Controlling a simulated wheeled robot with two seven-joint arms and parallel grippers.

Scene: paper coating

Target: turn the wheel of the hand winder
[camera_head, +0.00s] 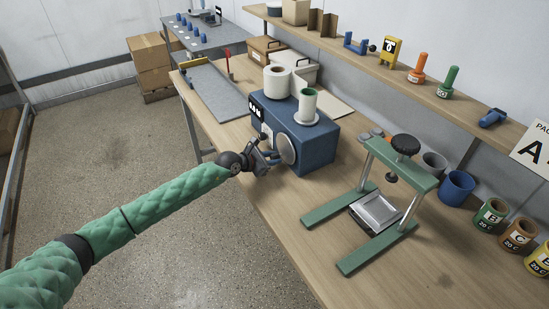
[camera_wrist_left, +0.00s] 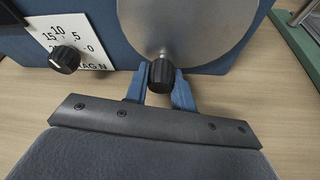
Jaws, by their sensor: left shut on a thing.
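The hand winder is a blue box (camera_head: 318,152) on the wooden bench, with a round grey metal wheel (camera_head: 286,149) on its front face. In the left wrist view the wheel (camera_wrist_left: 190,28) fills the upper middle, with a black handle knob (camera_wrist_left: 162,75) at its lower edge. My left gripper (camera_head: 271,158) is at the wheel's left side in the head view. Its blue fingers (camera_wrist_left: 160,88) stand on both sides of the knob and are shut on it. My right gripper is not in view.
A dial plate with a black knob (camera_wrist_left: 65,59) is left of the wheel. A green press frame (camera_head: 375,205) stands to the right. Cups (camera_head: 457,186) line the back right. The front bench edge is clear.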

